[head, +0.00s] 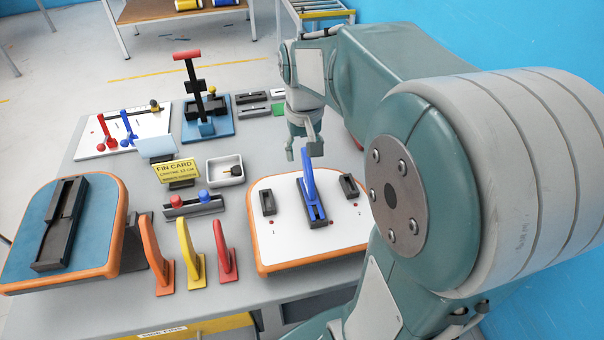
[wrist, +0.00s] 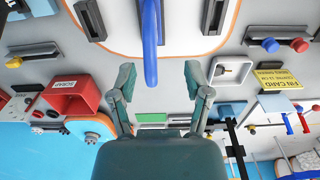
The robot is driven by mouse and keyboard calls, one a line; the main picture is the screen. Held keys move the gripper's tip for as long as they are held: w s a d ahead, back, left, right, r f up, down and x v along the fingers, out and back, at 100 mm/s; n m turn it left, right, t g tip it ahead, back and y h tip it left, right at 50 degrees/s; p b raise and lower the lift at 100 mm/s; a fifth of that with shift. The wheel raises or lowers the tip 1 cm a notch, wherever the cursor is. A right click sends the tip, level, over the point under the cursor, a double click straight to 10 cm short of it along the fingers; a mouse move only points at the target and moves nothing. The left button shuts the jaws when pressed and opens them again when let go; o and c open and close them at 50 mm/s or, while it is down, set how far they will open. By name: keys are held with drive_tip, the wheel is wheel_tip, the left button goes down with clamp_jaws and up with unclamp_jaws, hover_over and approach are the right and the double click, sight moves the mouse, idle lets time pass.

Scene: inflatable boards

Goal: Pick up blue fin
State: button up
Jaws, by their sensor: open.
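The blue fin (head: 309,178) stands upright in the middle dark slot of a white board (head: 285,195) with an orange rim. My gripper (head: 304,154) is open just behind and above the fin in the head view. In the wrist view, the blue fin (wrist: 150,45) reaches down toward the space between the open fingers of my gripper (wrist: 160,78). No contact between the fingers and the fin can be made out.
Orange (head: 155,255), yellow (head: 190,253) and red (head: 225,250) fins stand left of the white board. A blue-topped board (head: 100,215) lies far left. A yellow fin card (head: 177,171), a white tray (head: 225,170) and a pump-like tool (head: 200,95) stand behind.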

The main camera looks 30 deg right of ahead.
sight(309, 175)
drive_tip(key=f, duration=0.2)
drive_tip(key=d+f, duration=0.1)
drive_tip(key=f, duration=0.1)
drive_tip(key=shift+d, duration=0.15)
wheel_tip(309, 175, down, 4)
drive_tip(key=shift+w+d+r, duration=0.1)
drive_tip(key=shift+w+d, duration=0.05)
drive_tip(key=shift+f, duration=0.45)
clamp_jaws()
